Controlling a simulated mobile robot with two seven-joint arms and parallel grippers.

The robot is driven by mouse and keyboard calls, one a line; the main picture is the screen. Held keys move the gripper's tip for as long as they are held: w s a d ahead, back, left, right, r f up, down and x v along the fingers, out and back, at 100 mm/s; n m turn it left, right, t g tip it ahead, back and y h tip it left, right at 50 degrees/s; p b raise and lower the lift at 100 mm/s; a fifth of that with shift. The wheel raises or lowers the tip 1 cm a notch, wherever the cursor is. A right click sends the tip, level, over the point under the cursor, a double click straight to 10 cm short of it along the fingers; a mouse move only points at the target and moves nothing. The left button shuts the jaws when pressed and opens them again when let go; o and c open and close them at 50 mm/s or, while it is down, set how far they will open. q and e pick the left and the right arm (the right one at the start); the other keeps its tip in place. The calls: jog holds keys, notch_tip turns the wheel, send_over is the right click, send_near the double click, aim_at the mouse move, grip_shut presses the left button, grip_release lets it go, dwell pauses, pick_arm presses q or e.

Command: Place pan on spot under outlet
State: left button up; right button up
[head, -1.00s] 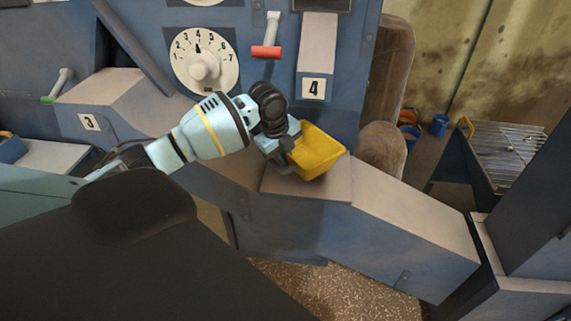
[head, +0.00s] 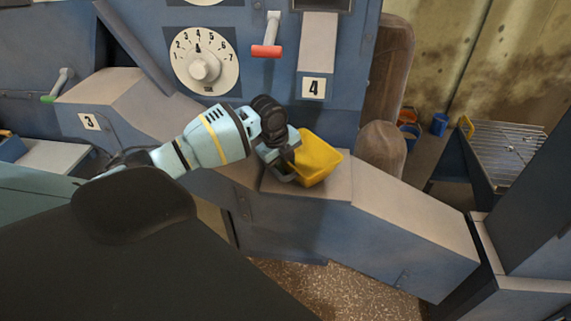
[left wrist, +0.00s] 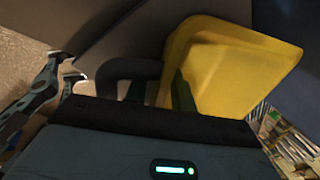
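The yellow pan (head: 318,158) is in front of the machine, over the flat top of the ledge (head: 335,195) below the number 4 chute (head: 318,45). I cannot tell whether its bottom touches the ledge. My left gripper (head: 284,160) is shut on the pan's dark handle, at the pan's left side. In the left wrist view the pan (left wrist: 225,70) is tilted, with the dark looped handle (left wrist: 130,68) beside it; the fingertips are mostly hidden. A pale blue claw-like part, perhaps my right gripper (left wrist: 62,75), shows at the left of that view, too unclear to read.
A dial (head: 204,68) and a red-handled lever (head: 268,50) are on the panel above. A brown rounded post (head: 382,150) stands close right of the pan. The sloping cover (head: 415,225) to the right is clear. Blue buckets (head: 439,124) stand farther back.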

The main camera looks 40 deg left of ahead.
pick_arm(q)
jog(key=shift+r, duration=0.15)
pick_arm(e)
jog(key=shift+a, duration=0.1)
